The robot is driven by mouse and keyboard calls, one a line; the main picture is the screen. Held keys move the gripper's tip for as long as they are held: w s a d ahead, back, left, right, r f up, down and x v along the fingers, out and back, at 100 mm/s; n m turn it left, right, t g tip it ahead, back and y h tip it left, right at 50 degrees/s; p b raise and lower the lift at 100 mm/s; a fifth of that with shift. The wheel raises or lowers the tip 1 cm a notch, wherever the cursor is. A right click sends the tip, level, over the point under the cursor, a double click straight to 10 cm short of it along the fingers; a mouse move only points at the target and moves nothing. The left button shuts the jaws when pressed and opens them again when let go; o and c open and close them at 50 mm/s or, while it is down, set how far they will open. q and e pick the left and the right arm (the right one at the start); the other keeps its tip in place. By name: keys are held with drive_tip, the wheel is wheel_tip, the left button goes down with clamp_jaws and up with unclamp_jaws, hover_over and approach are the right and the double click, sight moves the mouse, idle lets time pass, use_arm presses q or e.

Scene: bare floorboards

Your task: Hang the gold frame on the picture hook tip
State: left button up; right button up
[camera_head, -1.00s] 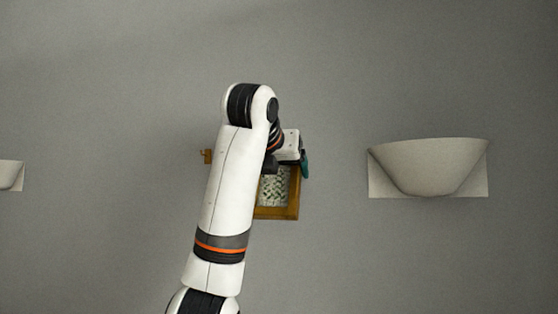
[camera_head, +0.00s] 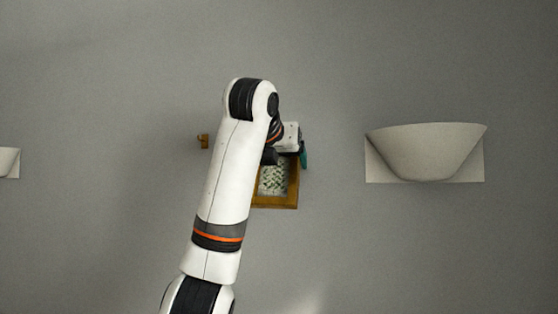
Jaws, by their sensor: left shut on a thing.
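The gold frame (camera_head: 289,194) shows in the head view right of my left arm, with a patterned picture inside it. My left gripper (camera_head: 302,155) is at the frame's upper part and shut on it; my arm hides the frame's left side and much of its top. The small brass picture hook (camera_head: 203,141) is on the grey wall, left of my arm. The frame is to the right of the hook and apart from it, its visible part lower in the picture. My right gripper is not in view.
A pale half-bowl wall lamp (camera_head: 426,151) is on the wall to the right of the frame. Part of a similar one (camera_head: 8,162) shows at the left edge. The wall between the hook and the left lamp is bare.

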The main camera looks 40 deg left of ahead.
use_arm(q)
drive_tip(key=o, duration=0.9)
drive_tip(key=shift+o, duration=0.2)
drive_tip(key=b+v, duration=0.7)
drive_tip(key=v, duration=0.5)
drive_tip(key=shift+b, duration=0.35)
